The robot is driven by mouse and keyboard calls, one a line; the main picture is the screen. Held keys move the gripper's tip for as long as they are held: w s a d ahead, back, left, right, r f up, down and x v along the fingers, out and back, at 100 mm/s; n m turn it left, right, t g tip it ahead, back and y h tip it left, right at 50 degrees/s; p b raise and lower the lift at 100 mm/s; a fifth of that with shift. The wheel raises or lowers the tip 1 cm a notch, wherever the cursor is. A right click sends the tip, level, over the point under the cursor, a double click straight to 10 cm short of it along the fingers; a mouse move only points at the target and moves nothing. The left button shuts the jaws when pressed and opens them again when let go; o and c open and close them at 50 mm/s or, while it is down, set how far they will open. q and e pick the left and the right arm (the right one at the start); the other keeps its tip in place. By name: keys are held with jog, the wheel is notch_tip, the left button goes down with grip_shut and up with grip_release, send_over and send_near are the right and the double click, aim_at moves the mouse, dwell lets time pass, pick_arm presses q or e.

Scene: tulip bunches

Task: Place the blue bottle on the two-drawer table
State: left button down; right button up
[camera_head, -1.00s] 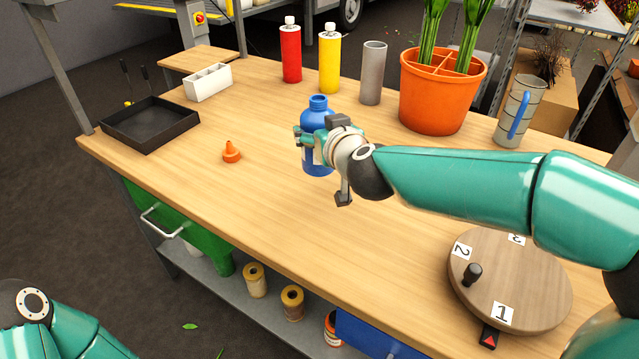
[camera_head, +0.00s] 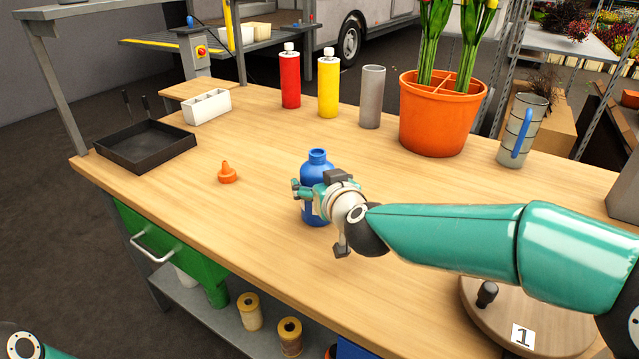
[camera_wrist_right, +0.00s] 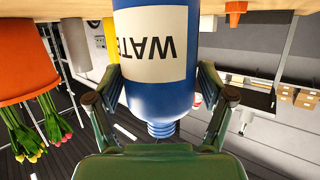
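The blue bottle (camera_head: 317,164) stands upright over the wooden table top, partly hidden by my right gripper (camera_head: 308,200). In the right wrist view the bottle (camera_wrist_right: 160,95) appears upside down, with a white "WATE…" label. The fingers of my right gripper (camera_wrist_right: 160,90) are closed on both its sides. I cannot tell whether its base touches the wood. The table (camera_head: 270,220) has a green drawer (camera_head: 175,250) at the left and a blue front barely showing at the lower edge. My left gripper is out of view; only part of that arm shows at the lower left.
Behind stand a red bottle (camera_head: 290,82), a yellow bottle (camera_head: 328,88), a grey cylinder (camera_head: 371,98) and an orange pot (camera_head: 437,118). A black tray (camera_head: 147,147) and orange cone (camera_head: 227,174) are left. A round numbered board (camera_head: 545,325) is at lower right.

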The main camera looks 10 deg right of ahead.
jog(key=shift+o, duration=0.7)
jog(key=shift+r, duration=0.1)
jog(key=shift+s+r, duration=0.1)
jog(key=shift+s, duration=0.15)
jog(key=p+v, duration=0.3)
jog(key=v, duration=0.8)
jog(key=shift+s, duration=0.2)
jog(key=shift+d, duration=0.1)
